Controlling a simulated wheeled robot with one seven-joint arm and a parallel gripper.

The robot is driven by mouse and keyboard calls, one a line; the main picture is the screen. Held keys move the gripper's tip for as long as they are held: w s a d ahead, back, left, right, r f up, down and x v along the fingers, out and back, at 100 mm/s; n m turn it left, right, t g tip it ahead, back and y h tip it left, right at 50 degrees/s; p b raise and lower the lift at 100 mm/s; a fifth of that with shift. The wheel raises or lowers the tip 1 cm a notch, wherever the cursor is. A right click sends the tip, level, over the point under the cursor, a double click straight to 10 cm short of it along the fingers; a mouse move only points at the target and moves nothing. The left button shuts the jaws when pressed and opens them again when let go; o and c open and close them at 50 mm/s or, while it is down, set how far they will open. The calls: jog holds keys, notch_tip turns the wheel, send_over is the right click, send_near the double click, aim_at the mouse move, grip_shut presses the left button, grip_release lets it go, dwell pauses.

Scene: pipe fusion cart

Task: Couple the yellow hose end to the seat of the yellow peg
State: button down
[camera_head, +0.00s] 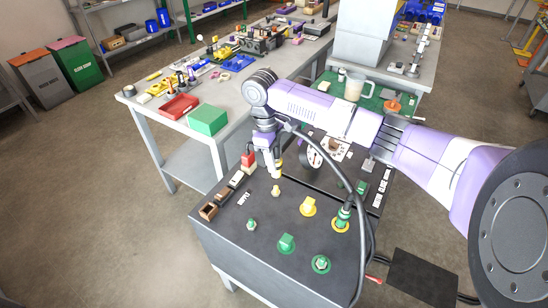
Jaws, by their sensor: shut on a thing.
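My gripper (276,173) points down over the dark cart top, left of its middle. It is shut on what looks like the yellow hose end, mostly hidden by the fingers; only a small yellow patch shows. A small pale-yellow peg (276,191) stands on the cart just below the fingertips; I cannot tell whether they touch. A black hose (372,220) loops from near my wrist down the cart's right side. A yellow block on a yellow ring (308,207) is right of the gripper. Another yellow ring (341,226) surrounds a green-and-black post farther right.
The cart (225,240) also carries a small green peg (251,225), a green block (286,243), a green ringed fitting (320,264) and a round gauge (312,159). A workbench behind holds a red tray (179,107) and green box (207,120).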

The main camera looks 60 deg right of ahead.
jog(key=shift+f+b, duration=0.9)
jog(key=shift+f, duration=1.5)
jog(key=shift+p, duration=0.7)
jog(key=shift+f+b, duration=0.95)
jog(key=shift+f, duration=1.2)
jog(key=c, duration=0.9)
grip_release()
jog(key=shift+c, duration=0.2)
notch_tip(320, 180, up, 8)
jog(key=w+b, duration=0.1)
jog(key=shift+w+f, duration=0.1)
jog(key=shift+f, duration=0.05)
